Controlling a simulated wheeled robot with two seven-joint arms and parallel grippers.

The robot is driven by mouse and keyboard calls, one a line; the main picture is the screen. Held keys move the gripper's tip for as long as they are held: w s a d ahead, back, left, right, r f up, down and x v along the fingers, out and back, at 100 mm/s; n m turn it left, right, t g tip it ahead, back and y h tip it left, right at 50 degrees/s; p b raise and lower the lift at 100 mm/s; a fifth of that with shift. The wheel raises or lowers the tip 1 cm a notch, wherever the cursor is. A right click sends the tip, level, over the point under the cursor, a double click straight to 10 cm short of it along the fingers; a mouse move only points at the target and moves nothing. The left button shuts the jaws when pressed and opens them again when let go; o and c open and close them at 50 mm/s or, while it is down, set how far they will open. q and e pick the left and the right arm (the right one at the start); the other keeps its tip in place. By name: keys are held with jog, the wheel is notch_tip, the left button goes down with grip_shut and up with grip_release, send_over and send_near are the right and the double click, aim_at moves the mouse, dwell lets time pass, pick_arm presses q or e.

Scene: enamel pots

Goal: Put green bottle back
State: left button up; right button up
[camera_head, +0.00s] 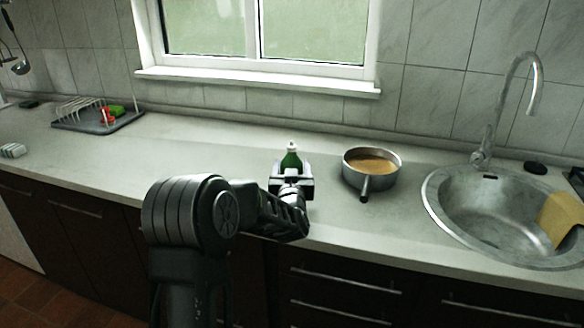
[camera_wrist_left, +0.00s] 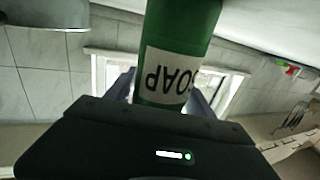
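The green bottle (camera_head: 291,160) with a pale cap stands upright on or just above the counter, in the middle of the head view. It fills the upper middle of the left wrist view (camera_wrist_left: 182,25), upside down, with a white SOAP label. My left gripper (camera_head: 291,176) has one finger on each side of the bottle, and both fingers appear to touch it in the left wrist view (camera_wrist_left: 165,92). The bottle's base is hidden, so I cannot tell whether it touches the counter. My right gripper is not in view.
A pan (camera_head: 372,162) of brown liquid stands just right of the bottle, handle towards me. The sink (camera_head: 480,215) with a tall tap (camera_head: 534,85) is further right. A dish rack tray (camera_head: 92,124) with red and green items is at the back left. The counter between is clear.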

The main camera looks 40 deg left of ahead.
pick_arm(q)
jog(key=shift+o, duration=1.2)
jog(key=shift+r, duration=0.1)
jog(key=shift+r, duration=0.2)
jog(key=v, duration=1.2)
jog(key=shift+b, duration=0.4)
